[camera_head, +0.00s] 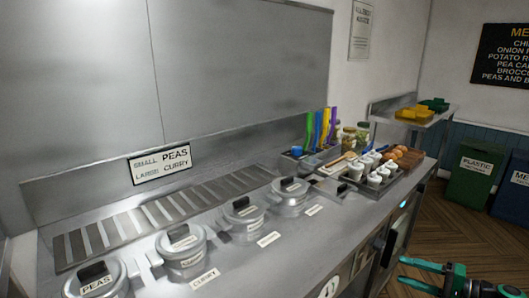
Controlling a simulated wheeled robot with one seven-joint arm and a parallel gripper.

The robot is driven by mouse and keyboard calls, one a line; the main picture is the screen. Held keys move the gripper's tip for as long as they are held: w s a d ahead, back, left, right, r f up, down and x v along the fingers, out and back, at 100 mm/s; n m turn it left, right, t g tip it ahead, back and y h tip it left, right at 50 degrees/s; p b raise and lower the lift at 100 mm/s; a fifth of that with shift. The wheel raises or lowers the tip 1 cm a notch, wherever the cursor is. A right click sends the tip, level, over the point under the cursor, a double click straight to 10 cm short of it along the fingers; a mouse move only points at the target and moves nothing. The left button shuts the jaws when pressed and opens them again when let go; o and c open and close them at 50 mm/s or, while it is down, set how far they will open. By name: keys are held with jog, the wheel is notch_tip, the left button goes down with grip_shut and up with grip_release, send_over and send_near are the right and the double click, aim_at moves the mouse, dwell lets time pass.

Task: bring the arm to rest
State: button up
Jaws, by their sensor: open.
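My gripper (424,276) shows at the bottom right of the head view, in front of the range and over the wooden floor. Its green fingers are apart and point left, with nothing visible between them. The rest of my arm is mostly cut off by the lower right edge of the picture.
The metal counter (262,268) runs along the left, carrying several lidded pots (184,254). A shelf (446,117) holds yellow and green items. A green bin (474,178) stands beyond open wooden floor (455,237).

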jog(key=s+a+r+n+g+h, duration=0.2)
jog(key=s+a+n+g+h, duration=0.1)
jog(key=s+a+g, duration=0.5)
jog(key=s+r+g+h, duration=0.3)
jog(key=s+r+h, duration=0.5)
jog(key=s+r, duration=1)
jog(key=shift+s+a+r+m, duration=0.4)
jog(key=shift+s, duration=0.2)
jog(key=shift+w+f+h, duration=0.25)
jog(key=shift+w+h, duration=0.05)
jog(key=shift+w, duration=0.35)
